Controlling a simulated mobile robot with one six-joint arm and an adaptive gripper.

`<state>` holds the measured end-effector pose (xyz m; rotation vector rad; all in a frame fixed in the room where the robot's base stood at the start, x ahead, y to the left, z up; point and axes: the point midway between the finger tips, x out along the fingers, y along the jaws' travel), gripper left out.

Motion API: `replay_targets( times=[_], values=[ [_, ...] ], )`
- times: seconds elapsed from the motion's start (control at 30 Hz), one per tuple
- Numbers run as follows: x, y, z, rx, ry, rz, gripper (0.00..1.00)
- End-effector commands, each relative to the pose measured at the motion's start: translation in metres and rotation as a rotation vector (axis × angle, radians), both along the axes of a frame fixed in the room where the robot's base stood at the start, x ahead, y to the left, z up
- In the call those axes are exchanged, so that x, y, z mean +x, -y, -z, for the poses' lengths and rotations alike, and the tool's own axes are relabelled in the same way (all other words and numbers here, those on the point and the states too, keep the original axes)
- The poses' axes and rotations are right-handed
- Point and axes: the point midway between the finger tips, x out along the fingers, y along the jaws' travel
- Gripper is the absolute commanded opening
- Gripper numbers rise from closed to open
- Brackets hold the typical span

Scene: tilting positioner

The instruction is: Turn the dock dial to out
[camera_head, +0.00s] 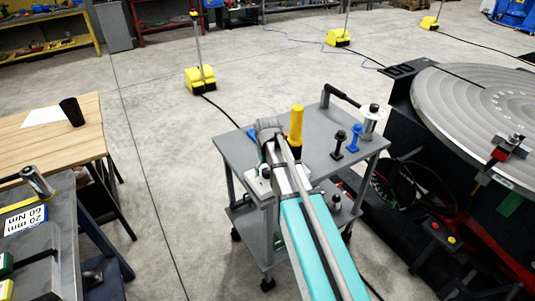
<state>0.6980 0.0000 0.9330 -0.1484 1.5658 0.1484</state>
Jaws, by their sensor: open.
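I cannot make out a dock dial with certainty in this view. My teal and grey arm reaches up from the bottom centre to the left part of a grey cart's top (235,150). At its far end is my gripper (268,132), small and seen from behind, above the cart top. It is open; its fingertips are hard to tell apart, and I see nothing held. My arm hides part of the cart top and its lower shelf.
A yellow cylinder (296,124) stands close right of my gripper. Black and blue pieces (354,139) and a silver cylinder (369,124) stand farther right. The big round positioner table (470,95) is at right. A wooden table (85,135) and grey bench (60,245) are left; open floor lies between.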

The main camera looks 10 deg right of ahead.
Motion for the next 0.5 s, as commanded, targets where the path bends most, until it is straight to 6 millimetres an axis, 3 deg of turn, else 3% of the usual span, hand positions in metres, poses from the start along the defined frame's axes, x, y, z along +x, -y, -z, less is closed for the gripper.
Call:
replay_targets(
  times=[0.5],
  values=[
    [0.0, 0.0, 0.0, 0.0, 0.0, -0.256, 0.93]
  ],
)
